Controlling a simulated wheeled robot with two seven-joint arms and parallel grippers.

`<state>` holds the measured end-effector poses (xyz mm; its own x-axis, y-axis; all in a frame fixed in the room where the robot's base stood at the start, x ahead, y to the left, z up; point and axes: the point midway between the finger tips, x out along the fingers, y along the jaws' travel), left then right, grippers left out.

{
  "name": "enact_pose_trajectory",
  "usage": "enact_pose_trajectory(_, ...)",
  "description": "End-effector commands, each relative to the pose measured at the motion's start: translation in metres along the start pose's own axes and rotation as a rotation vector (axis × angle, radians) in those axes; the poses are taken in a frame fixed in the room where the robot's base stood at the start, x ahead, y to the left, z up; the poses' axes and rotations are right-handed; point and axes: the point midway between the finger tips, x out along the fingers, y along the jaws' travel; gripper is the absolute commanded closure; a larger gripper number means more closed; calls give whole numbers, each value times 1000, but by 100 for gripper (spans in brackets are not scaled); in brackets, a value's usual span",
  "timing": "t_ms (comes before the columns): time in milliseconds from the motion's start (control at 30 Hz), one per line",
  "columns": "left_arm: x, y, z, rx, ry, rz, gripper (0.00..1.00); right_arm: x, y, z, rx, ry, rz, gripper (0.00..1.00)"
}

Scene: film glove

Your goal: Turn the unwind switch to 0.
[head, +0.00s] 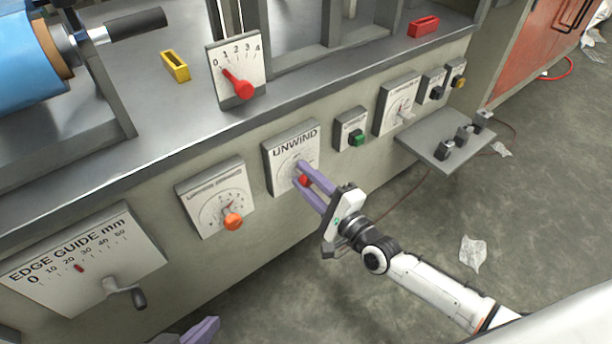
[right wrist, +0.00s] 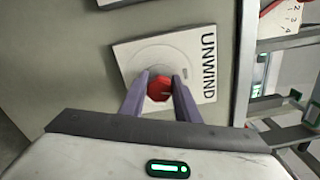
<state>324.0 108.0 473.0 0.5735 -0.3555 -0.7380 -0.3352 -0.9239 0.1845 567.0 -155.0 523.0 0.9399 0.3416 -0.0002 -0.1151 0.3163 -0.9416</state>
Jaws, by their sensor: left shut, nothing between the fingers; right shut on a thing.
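The unwind switch is a red knob (head: 304,181) on a white plate (head: 284,151) lettered UNWIND, on the machine's front panel. My right gripper (head: 307,176) reaches it from the lower right, its purple fingers on either side of the knob. In the right wrist view the red knob (right wrist: 160,88) sits between the two fingertips (right wrist: 160,82), and the gripper is shut on it. The fingers hide part of the dial marks, so I cannot read the setting. My left gripper (head: 200,330) shows only in part at the bottom edge of the head view, shut and empty.
Left of the unwind plate are a dial with an orange knob (head: 233,222) and the edge guide plate (head: 82,262) with a dark crank. To the right are a green switch (head: 357,139), another dial (head: 398,103) and a small grey shelf (head: 430,140).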

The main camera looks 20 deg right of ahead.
Motion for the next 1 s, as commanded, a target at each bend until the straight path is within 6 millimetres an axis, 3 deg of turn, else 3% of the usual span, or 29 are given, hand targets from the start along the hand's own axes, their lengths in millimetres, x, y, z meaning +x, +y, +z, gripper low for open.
enact_pose_trajectory(400, -6, -4, -3, -20, 28, -20, 100, -1, 1, 0, -276, 1, 1, 93)
enact_pose_trajectory(1000, -6, -4, 4, -33, 23, -25, 100, -1, 2, -1, -362, 1, 1, 93)
